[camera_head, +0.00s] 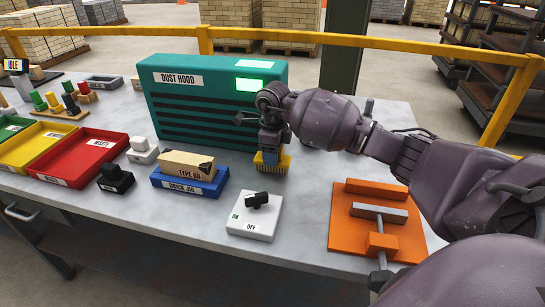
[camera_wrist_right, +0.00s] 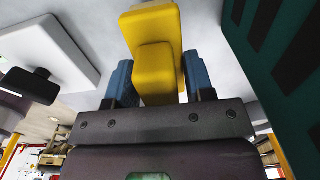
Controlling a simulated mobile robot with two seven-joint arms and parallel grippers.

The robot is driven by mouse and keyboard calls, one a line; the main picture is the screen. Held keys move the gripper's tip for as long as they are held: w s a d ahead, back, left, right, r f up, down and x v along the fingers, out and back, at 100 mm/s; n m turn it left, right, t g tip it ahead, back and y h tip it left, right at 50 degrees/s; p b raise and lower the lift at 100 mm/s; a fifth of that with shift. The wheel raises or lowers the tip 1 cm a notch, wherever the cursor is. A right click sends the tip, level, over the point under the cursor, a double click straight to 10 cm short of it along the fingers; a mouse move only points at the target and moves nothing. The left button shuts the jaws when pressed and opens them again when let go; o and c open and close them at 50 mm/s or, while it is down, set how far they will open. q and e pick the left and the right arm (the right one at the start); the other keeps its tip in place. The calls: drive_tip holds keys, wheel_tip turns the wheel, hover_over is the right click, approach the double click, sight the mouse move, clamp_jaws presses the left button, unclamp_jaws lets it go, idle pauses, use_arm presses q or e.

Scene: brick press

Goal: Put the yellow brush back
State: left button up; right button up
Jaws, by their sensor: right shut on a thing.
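The yellow brush (camera_head: 273,165) is in my right gripper (camera_head: 269,147), in front of the dust hood. Its yellow lower part shows below the fingers, low over the table; I cannot tell if it touches the surface. In the right wrist view the brush (camera_wrist_right: 158,30) shows as yellow blocks between the two blue fingers of the right gripper (camera_wrist_right: 150,75), which is shut on it. My left gripper is not in view.
The teal dust hood (camera_head: 210,115) stands behind the brush. A blue brick jig (camera_head: 187,188) with a brick (camera_head: 183,163), a white switch box (camera_head: 255,222) and an orange fixture (camera_head: 345,235) are nearby. The red tray (camera_head: 85,158) is left. Bare table lies between jig and switch box.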

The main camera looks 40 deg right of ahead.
drive_tip(key=shift+f, duration=0.65)
drive_tip(key=shift+f, duration=0.15)
drive_tip(key=o, duration=0.8)
drive_tip(key=shift+o, duration=0.2)
drive_tip(key=shift+r, duration=0.45)
wheel_tip(320, 180, up, 12)
drive_tip(key=shift+f+p, duration=0.25)
drive_tip(key=shift+p, duration=0.15)
